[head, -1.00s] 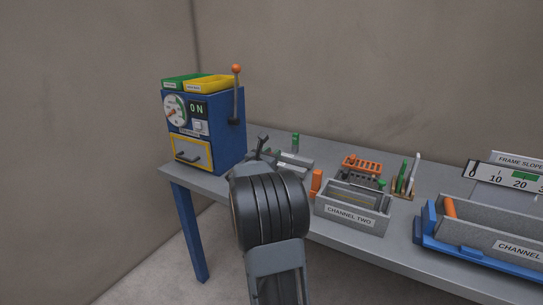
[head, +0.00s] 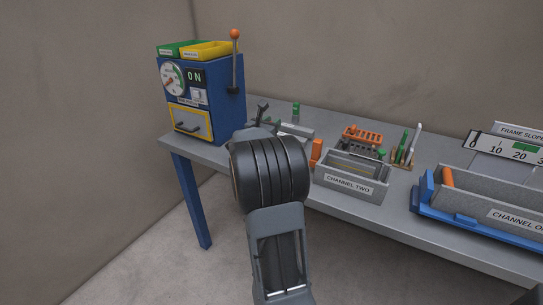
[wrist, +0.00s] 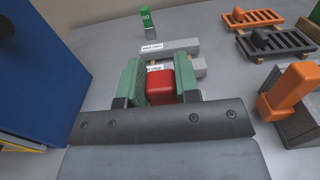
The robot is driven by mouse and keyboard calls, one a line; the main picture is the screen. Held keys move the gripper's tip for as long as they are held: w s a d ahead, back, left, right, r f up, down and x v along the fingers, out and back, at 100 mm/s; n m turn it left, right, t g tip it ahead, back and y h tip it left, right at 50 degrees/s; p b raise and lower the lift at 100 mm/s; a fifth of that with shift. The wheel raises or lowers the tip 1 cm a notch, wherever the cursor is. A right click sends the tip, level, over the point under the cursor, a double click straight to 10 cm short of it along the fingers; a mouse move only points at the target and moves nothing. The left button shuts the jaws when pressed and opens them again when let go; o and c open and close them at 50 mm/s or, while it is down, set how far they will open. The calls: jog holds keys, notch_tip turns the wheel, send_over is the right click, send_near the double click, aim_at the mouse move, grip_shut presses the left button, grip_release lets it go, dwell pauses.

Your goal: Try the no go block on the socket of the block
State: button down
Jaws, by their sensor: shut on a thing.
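My gripper (wrist: 160,84) is shut on a red block, the no go block (wrist: 160,90), held between its two green fingers in the wrist view. Just beyond the red block lie two grey bars with white labels, a far one (wrist: 180,46) and a near one (wrist: 195,68) partly hidden by the fingers and red block. Whether the red block touches the near bar, and where its socket is, I cannot tell. A green block marked GO (wrist: 147,23) stands upright behind the bars; it also shows in the head view (head: 296,108).
A blue machine (head: 214,118) with a lever stands at the left. Right of the bars are an orange upright piece (head: 316,152), the CHANNEL TWO box (head: 350,185), an orange rack (head: 362,136) and a blue-framed channel (head: 440,225). Bare bench (wrist: 100,45) shows left of the bars.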

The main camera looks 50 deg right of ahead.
jog(key=shift+r+p, duration=1.15)
jog(key=shift+r, duration=2.35)
